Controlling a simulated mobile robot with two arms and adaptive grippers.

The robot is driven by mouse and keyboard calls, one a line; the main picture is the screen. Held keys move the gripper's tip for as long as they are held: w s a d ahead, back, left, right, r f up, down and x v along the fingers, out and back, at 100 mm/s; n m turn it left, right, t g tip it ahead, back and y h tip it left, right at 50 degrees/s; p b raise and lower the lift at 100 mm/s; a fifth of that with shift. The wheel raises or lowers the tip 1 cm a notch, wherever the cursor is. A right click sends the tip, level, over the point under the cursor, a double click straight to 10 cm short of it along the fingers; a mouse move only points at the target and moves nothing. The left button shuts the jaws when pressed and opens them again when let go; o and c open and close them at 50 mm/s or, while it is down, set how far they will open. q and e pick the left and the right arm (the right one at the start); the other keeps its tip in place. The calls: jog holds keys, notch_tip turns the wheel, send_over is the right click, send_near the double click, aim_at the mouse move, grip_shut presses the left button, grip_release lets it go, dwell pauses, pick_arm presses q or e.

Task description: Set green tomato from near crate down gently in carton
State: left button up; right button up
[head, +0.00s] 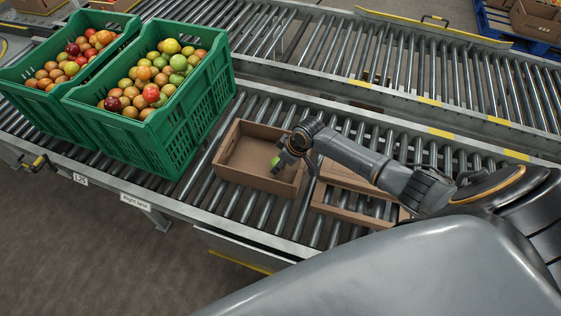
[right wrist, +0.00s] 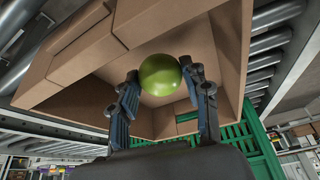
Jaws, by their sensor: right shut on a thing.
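My right gripper (head: 280,158) is shut on a green tomato (head: 275,161) at the right part of an open brown carton (head: 245,179). In the right wrist view the glossy green tomato (right wrist: 160,75) sits between the two fingertips (right wrist: 163,80), with the carton's walls (right wrist: 85,58) around and beyond it. I cannot tell how far the tomato is above the carton's floor. The visible part of the carton's floor is bare. The near green crate (head: 185,143) stands left of the carton, full of red, orange and green tomatoes. My left gripper is not in view.
A second green crate (head: 28,108) of tomatoes stands further left. More brown cartons (head: 345,212) lie right of the open one, partly under my right arm. All rest on a roller conveyor (head: 232,215). Another roller conveyor (head: 450,80) runs behind, with clear rollers.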

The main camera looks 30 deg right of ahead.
jog(key=shift+f+b, duration=0.4)
jog(key=shift+f, duration=0.3)
dwell(0.5)
jog(key=o, duration=0.9)
jog(key=shift+c, duration=0.2)
jog(key=c, duration=0.3)
notch_tip(320, 180, up, 7)
jog(key=p, duration=0.7)
